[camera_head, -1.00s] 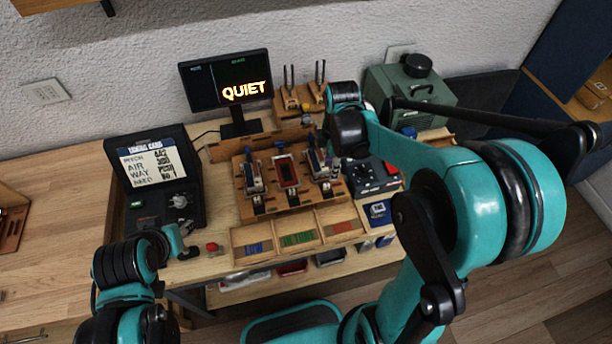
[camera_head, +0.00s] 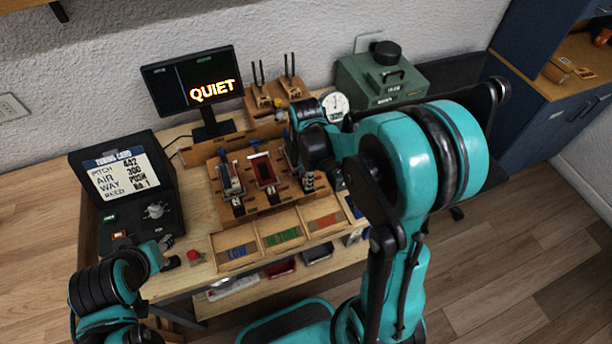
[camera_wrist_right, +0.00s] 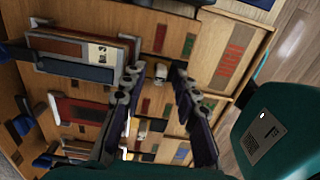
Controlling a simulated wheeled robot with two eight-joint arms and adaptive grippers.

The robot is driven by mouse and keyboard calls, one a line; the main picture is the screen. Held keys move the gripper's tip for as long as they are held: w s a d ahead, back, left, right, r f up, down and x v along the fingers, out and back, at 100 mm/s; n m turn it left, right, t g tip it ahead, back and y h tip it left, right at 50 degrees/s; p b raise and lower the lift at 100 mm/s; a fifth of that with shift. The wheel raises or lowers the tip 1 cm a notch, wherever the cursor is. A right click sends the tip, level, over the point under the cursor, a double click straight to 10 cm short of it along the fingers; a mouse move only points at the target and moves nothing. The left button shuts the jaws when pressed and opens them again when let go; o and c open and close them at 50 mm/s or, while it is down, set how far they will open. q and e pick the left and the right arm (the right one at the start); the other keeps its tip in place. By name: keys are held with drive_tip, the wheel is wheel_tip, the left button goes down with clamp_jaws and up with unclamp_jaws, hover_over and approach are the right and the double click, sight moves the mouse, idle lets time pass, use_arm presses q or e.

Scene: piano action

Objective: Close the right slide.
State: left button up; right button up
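The wooden fixture (camera_head: 270,203) holds three slides side by side. The left slide (camera_head: 230,178) is grey and blue, and the middle slide (camera_head: 262,168) is red. The right slide (camera_head: 292,152) is mostly hidden behind my right arm in the head view. In the right wrist view the right slide (camera_wrist_right: 75,50) shows as a long grey-blue piece with a small label, beside the red middle slide (camera_wrist_right: 78,110). My right gripper (camera_wrist_right: 156,72) is open and empty, with its fingers near the slide's front end. My left gripper (camera_head: 170,260) is by the black case; its fingers are too small to read.
A monitor (camera_head: 190,80) reads QUIET. An open black case (camera_head: 125,205), a red button (camera_head: 194,255), a round gauge (camera_head: 335,105) and a green box (camera_head: 385,78) stand around it.

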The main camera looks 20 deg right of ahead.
clamp_jaws()
drive_tip(key=shift+w, duration=0.5)
drive_tip(key=shift+o, duration=1.5)
unclamp_jaws()
drive_tip(key=shift+w, duration=0.1)
